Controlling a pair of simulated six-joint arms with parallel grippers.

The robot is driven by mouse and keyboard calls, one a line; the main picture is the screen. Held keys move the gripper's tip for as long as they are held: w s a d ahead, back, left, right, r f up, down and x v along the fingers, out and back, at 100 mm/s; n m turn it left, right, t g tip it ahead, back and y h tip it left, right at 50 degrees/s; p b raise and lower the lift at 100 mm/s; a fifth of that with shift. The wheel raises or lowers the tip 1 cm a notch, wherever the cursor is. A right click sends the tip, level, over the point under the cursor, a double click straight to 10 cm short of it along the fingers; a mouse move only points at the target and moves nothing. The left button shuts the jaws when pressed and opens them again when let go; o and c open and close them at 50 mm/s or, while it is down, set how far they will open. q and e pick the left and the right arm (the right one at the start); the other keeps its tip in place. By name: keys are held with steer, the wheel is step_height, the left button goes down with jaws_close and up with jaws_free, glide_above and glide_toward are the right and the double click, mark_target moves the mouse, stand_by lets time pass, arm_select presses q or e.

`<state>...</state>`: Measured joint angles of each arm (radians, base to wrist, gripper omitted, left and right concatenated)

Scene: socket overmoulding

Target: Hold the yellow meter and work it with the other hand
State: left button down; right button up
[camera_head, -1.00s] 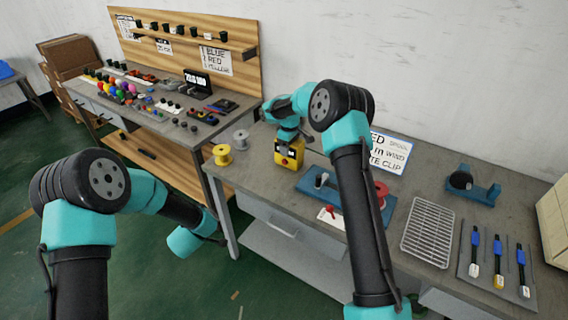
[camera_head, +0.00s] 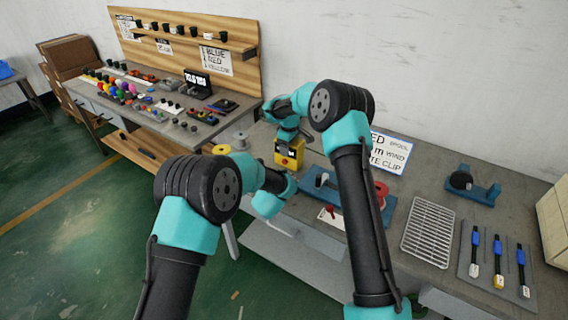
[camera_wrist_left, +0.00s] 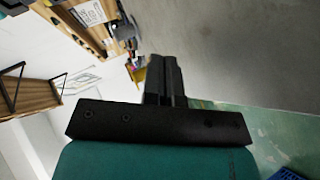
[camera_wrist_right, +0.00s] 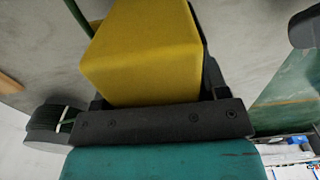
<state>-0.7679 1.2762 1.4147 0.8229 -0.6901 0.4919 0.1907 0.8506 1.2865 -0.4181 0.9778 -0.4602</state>
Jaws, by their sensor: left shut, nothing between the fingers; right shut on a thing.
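The yellow meter (camera_head: 288,154) stands upright on or just above the grey bench top in the head view, with a dark display and a red button on its front. It fills much of the right wrist view (camera_wrist_right: 145,50) as a plain yellow block. My right gripper (camera_wrist_right: 150,98) is shut on the meter from behind. My left gripper (camera_wrist_left: 164,62) is shut and empty in the left wrist view. In the head view my left arm's end lies in front of the bench, below the meter, and its fingers are hidden there.
A yellow spool (camera_head: 221,149) and a grey spool (camera_head: 240,141) stand left of the meter. A blue fixture (camera_head: 319,185), a wire rack (camera_head: 429,231) and a tool mat (camera_head: 485,287) lie to the right. A lettered sign (camera_head: 391,153) is behind. My right arm crosses over the bench.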

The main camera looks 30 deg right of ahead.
stand_by(0.3)
arm_select(q)
steer(key=shift+w+d, duration=0.7)
steer(key=shift+d, duration=0.6)
steer(key=shift+w+d, duration=0.7)
steer(key=shift+d, duration=0.55)
steer(key=shift+w+d, duration=0.7)
steer(key=shift+d, duration=0.6)
steer(key=shift+w+d, duration=0.2)
steer(key=shift+d, duration=0.15)
steer(key=shift+w+d, duration=0.2)
steer(key=shift+d, duration=0.2)
steer(key=shift+a, duration=0.1)
stand_by(0.3)
steer(key=shift+s+a, duration=0.4)
steer(key=shift+a, duration=0.25)
steer(key=shift+a, duration=0.1)
steer(key=shift+s+a, duration=0.4)
steer(key=shift+a, duration=0.3)
steer(key=shift+s+a, duration=0.4)
steer(key=shift+a, duration=0.35)
steer(key=shift+s+a, duration=0.4)
steer(key=shift+a, duration=0.3)
